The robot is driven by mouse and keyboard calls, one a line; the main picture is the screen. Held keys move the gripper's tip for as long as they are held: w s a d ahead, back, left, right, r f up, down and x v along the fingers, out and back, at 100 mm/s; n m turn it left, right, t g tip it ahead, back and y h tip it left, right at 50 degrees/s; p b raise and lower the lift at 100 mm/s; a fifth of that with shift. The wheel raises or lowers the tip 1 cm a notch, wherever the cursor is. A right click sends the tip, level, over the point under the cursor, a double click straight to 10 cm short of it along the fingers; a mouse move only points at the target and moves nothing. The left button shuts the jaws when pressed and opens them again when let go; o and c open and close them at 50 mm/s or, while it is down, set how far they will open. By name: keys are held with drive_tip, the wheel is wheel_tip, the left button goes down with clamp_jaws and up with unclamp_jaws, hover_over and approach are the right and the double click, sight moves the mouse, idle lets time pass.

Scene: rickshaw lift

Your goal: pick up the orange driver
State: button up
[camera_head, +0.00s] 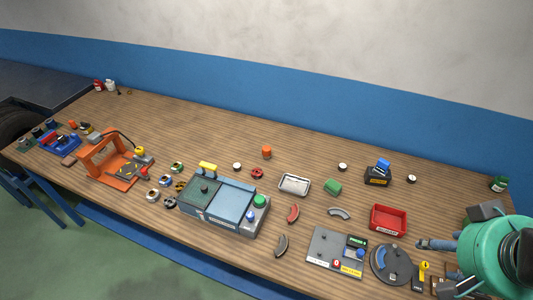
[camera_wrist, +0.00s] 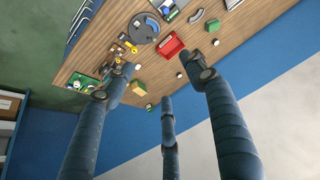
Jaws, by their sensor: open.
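No shape in either view is plainly a driver. In the head view, a small upright orange cylinder (camera_head: 266,152) stands near the middle back of the table, and an orange frame (camera_head: 102,155) stands at the left; I cannot tell whether either is the orange driver. My gripper (camera_head: 441,266) is at the far right end of the table, well away from both, and my green arm hides part of that end. In the wrist view my gripper (camera_wrist: 160,82) shows three dark blue fingers spread wide, with nothing between them.
A red bin (camera_head: 389,219), a grey round disc (camera_head: 391,263) and a grey panel (camera_head: 335,250) lie left of my gripper. A grey-blue machine (camera_head: 222,205) and a silver tray (camera_head: 294,185) are farther left. A blue wall band (camera_head: 300,110) runs behind.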

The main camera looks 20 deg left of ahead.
drive_tip(key=w+a+r+g+p, duration=0.1)
drive_tip(key=w+a+r, duration=0.3)
drive_tip(key=w, duration=0.6)
drive_tip(key=w+a+r, duration=0.4)
drive_tip(key=w, duration=0.5)
drive_tip(key=w+a+f+g+p, duration=0.1)
drive_tip(key=w+a+f, duration=0.1)
drive_tip(key=w+a, duration=0.65)
drive_tip(key=w+a+f+g+p, duration=0.1)
drive_tip(key=w+a, duration=0.5)
drive_tip(key=w, duration=0.6)
drive_tip(key=g+p, duration=0.2)
drive_tip(key=g, duration=0.1)
hover_over(267, 147)
wheel_tip(267, 147, down, 34)
drive_tip(key=f, duration=0.1)
drive_tip(key=shift+s+r, duration=0.1)
drive_tip(key=shift+r, duration=0.15)
drive_tip(key=shift+f, duration=0.15)
drive_tip(key=shift+f, duration=4.15)
